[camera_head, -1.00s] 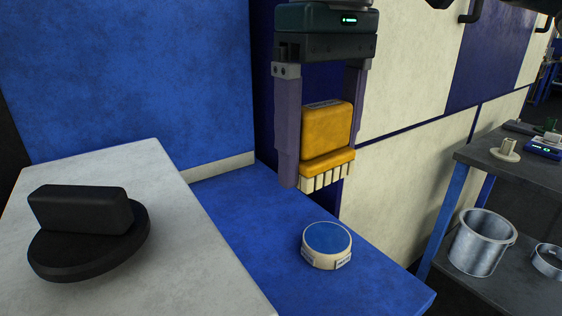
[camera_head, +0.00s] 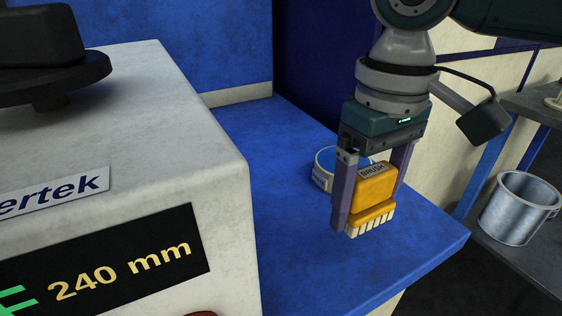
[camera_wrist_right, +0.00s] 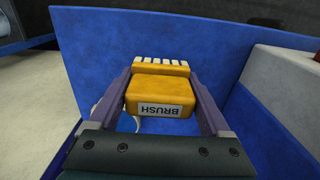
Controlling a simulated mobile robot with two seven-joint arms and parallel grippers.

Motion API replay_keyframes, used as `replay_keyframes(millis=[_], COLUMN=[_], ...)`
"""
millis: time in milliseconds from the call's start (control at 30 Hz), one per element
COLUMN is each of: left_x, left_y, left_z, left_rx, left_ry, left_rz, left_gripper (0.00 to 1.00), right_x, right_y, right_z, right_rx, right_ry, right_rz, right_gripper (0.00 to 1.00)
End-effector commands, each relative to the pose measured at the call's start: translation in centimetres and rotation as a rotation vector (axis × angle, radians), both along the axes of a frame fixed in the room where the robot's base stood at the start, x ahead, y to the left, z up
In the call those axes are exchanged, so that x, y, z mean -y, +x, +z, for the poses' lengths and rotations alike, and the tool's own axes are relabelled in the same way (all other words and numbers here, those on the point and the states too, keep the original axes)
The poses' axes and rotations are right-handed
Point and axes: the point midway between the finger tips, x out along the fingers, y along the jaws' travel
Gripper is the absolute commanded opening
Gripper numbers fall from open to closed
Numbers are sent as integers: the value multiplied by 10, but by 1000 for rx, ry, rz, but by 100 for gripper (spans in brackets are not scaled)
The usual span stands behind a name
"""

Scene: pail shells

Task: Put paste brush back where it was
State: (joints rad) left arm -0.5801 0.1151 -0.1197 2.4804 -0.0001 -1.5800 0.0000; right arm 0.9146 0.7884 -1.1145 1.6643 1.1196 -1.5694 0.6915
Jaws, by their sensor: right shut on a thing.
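The paste brush (camera_head: 373,190) is a yellow block with pale bristles and a BRUSH label. My right gripper (camera_head: 366,212) is shut on it and holds it above the blue surface, bristles down, in front of the round tin. In the right wrist view the brush (camera_wrist_right: 158,97) sits between both fingers of the gripper (camera_wrist_right: 160,85). The round tin (camera_head: 322,172) with a blue top stands on the blue surface, partly hidden behind the gripper. My left gripper is not in view.
A pale machine (camera_head: 120,130) with a 240 mm display and a black knob (camera_head: 45,55) stands at left. The blue ledge (camera_head: 290,235) is bare in front. A metal pail (camera_head: 518,208) stands on a grey shelf at right.

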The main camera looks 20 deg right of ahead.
Motion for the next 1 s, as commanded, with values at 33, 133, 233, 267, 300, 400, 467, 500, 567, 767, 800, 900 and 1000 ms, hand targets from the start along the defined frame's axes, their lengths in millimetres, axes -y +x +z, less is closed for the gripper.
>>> replay_keyframes(millis=[33,133,233,267,300,400,467,500,567,767,800,900,1000], left_x=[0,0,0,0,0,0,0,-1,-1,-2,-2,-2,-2], left_y=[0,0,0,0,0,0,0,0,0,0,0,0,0], left_z=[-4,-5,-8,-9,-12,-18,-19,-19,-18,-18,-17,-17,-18], left_rx=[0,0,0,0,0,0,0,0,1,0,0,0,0], left_ry=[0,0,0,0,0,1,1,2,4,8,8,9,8], left_rz=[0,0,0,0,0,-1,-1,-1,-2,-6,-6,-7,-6], left_gripper=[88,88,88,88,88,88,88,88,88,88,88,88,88], right_x=[0,0,0,0,0,-1,0,0,0,-1,0,0,0], right_y=[0,0,0,0,-1,0,0,0,0,0,0,0,0], right_z=[-8,-14,-23,-27,-34,-51,-56,-57,-56,-57,-58,-59,-59], right_rx=[-1,0,0,-1,-2,-1,-1,0,1,0,0,1,1], right_ry=[1,1,1,0,0,1,0,0,1,1,1,0,0], right_rz=[1,1,1,1,2,1,0,0,1,1,1,1,1], right_gripper=[37,37,37,37,37,37,37,37,37,37,37,90,100])
